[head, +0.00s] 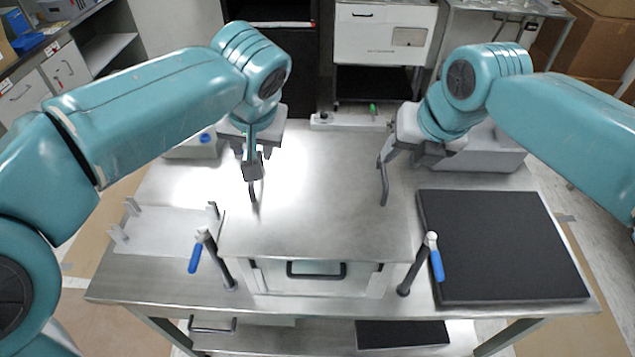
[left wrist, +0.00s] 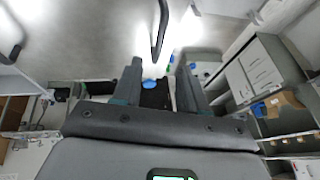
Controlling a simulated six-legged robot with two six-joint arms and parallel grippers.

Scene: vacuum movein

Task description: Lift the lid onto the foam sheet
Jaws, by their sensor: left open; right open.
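The lid (head: 315,225) is a broad bare metal plate lying flat on the box-shaped chamber (head: 270,277) in the middle of the bench. Two dark curved handles rise from it, a left one (head: 253,191) and a right one (head: 384,186). The black foam sheet (head: 505,245) lies flat and empty at the right. My left gripper (head: 254,158) is open just over the left handle; in the left wrist view that handle (left wrist: 159,32) shows beyond the open fingers (left wrist: 158,85). My right gripper (head: 425,153) is open beside the right handle; whether it touches is unclear.
Two clamps with blue grips stand at the chamber's front corners, left (head: 195,257) and right (head: 437,264). A low plate with short posts (head: 165,230) lies at the left. Grey equipment (head: 490,155) stands behind the foam sheet.

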